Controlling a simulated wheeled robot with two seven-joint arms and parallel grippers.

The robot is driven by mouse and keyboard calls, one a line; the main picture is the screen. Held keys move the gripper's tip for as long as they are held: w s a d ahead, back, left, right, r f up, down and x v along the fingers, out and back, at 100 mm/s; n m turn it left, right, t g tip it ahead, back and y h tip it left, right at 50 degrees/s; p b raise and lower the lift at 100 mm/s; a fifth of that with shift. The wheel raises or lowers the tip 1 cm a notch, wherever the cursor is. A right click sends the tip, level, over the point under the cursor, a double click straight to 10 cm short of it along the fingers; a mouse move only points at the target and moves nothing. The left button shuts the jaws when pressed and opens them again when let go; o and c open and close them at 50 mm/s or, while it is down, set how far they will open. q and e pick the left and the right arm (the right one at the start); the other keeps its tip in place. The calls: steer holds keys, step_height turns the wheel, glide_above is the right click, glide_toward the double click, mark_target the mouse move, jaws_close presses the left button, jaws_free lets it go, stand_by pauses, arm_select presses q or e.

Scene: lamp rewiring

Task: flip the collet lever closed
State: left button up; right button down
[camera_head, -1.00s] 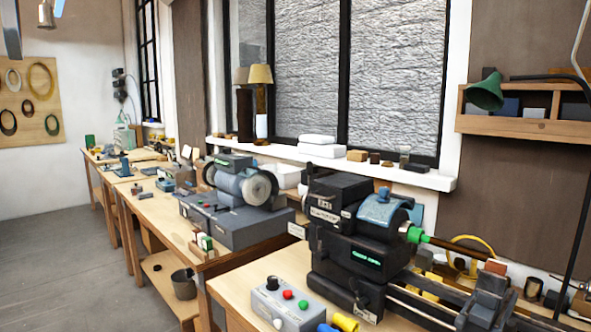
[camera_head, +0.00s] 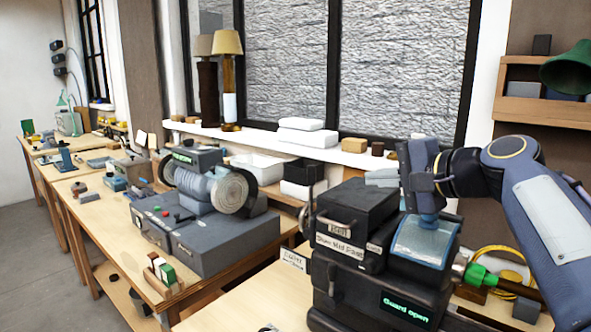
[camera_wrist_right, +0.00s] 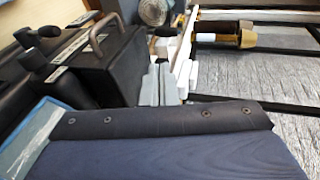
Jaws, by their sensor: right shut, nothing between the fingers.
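The black lathe headstock (camera_head: 350,212) stands at the front right of the head view. Its display (camera_head: 408,308) reads "Guard open". A pale blue guard (camera_head: 420,242) sits on top. A dark curved lever (camera_head: 308,212) shows at the headstock's left end; I cannot tell for sure that it is the collet lever. My right gripper (camera_head: 428,216) is shut and empty, pointing down just above the guard; I cannot tell whether it touches. In the right wrist view, the headstock's black box (camera_wrist_right: 105,65) carries a grey handle (camera_wrist_right: 103,32), with black knobs (camera_wrist_right: 30,38) beside it. My left gripper is out of view.
A green collar (camera_head: 478,275) holds a rod at the headstock's right. A grey grinder (camera_head: 215,235) stands on the bench to the left. A window sill (camera_head: 345,157) with white folded cloths (camera_head: 305,133) runs behind. A green lamp shade (camera_head: 568,70) hangs at upper right.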

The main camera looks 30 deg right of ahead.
mark_target(325, 192)
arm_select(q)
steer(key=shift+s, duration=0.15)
arm_select(e)
steer(key=shift+s, duration=0.2)
